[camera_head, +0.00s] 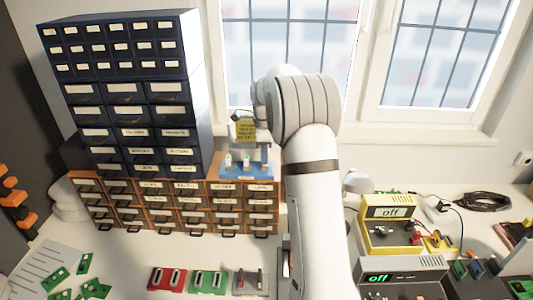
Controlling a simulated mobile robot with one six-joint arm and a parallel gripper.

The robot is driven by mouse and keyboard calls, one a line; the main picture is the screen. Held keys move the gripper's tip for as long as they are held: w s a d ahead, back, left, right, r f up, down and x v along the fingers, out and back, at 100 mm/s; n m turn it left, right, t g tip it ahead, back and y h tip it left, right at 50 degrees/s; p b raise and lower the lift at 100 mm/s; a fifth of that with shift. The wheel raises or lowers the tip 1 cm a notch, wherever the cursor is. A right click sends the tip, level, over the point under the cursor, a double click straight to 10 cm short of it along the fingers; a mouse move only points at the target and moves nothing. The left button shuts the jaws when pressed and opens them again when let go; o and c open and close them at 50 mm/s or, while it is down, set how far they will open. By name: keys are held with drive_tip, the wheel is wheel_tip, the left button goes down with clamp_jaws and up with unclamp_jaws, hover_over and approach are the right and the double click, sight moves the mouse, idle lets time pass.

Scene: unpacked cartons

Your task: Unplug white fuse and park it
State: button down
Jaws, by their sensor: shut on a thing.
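My gripper (264,155) hangs below the wrist at the right part of a blue board (236,173) on top of the wooden drawer cabinet. It is small and partly covered by my arm. It is shut on what seems to be the white fuse, but the fuse itself is not clearly visible between the jaws. Two small pale pieces with green marks, a left one (228,160) and a middle one (246,161), stand upright on the blue board, left of the gripper. I cannot tell whether the held piece is still seated in the board.
A dark drawer cabinet (125,90) rises left of the board, and a window is behind. Red (171,279), green (208,282) and grey (250,283) blocks lie on the table in front. A yellow device (390,225) reading "off" stands right of my arm.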

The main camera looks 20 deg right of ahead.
drive_tip(key=shift+f, duration=0.15)
drive_tip(key=c, duration=1.1)
unclamp_jaws()
wheel_tip(320, 180, up, 8)
drive_tip(key=shift+f+b, duration=0.15)
drive_tip(key=shift+b, duration=0.45)
drive_tip(key=shift+s+a+r, duration=0.1)
drive_tip(key=shift+s+r, duration=0.05)
drive_tip(key=shift+r, duration=0.05)
drive_tip(key=s+a+r+n+t, duration=0.1)
drive_tip(key=s+a+r+n, duration=0.1)
drive_tip(key=s+a+n, duration=0.45)
drive_tip(key=s+a+r+n+t, duration=0.1)
drive_tip(key=s+r+n, duration=0.25)
drive_tip(key=s, duration=0.55)
drive_tip(key=s+a+f+n, duration=0.1)
drive_tip(key=s+f+n, duration=0.1)
drive_tip(key=s+n, duration=0.2)
drive_tip(key=s+a+f+n+t, duration=0.1)
drive_tip(key=s+a+f+n, duration=0.1)
drive_tip(key=s, duration=0.7)
drive_tip(key=s+a+f+n, duration=0.1)
drive_tip(key=s+f+n, duration=0.2)
drive_tip(key=s+n, duration=0.3)
drive_tip(key=shift+s+a+f+n, duration=0.15)
drive_tip(key=shift+a+f+n, duration=0.15)
drive_tip(key=shift+f+n, duration=0.1)
